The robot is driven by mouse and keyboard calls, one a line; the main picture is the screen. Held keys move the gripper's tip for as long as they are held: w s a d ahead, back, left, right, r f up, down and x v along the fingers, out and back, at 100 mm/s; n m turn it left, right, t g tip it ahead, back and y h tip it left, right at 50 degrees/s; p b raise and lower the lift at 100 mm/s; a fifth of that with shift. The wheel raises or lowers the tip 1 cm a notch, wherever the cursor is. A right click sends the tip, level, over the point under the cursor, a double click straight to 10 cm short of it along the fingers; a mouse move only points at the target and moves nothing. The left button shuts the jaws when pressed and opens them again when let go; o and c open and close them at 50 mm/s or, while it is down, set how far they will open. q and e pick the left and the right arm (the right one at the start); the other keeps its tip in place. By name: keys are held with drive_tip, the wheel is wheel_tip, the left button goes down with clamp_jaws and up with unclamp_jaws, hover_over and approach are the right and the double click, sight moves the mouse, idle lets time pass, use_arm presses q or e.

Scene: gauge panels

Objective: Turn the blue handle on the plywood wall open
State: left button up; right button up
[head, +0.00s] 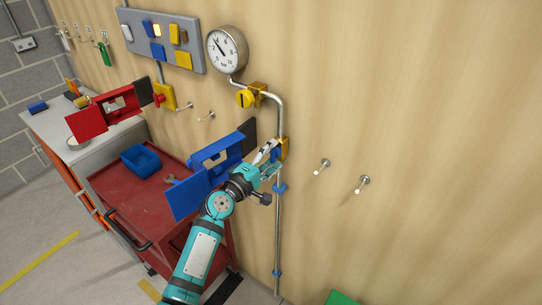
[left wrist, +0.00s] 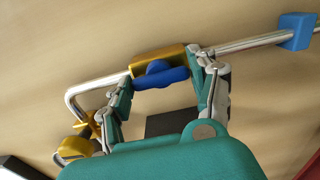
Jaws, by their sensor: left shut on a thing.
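The blue handle (left wrist: 162,77) sits on a brass valve body (left wrist: 158,58) on the pipe in the left wrist view. It lies roughly along the pipe. My left gripper (left wrist: 165,88) is shut on the handle, one finger at each end. In the head view my left gripper (head: 271,160) is at the brass valve body (head: 284,149) on the vertical pipe, and mostly hides the handle. The plywood wall (head: 430,100) is behind it. My right gripper is not in view.
A pressure gauge (head: 227,49) and a yellow-handled valve (head: 246,98) are above on the same pipe. Wall pegs (head: 323,166) stick out at right. A blue slotted piece (head: 187,199) and a red cart (head: 113,188) are at left. The wall at right is mostly bare.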

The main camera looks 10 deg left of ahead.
use_arm(q)
drive_tip(key=o, duration=1.2)
drive_tip(key=shift+s, duration=0.1)
drive_tip(key=v, duration=1.2)
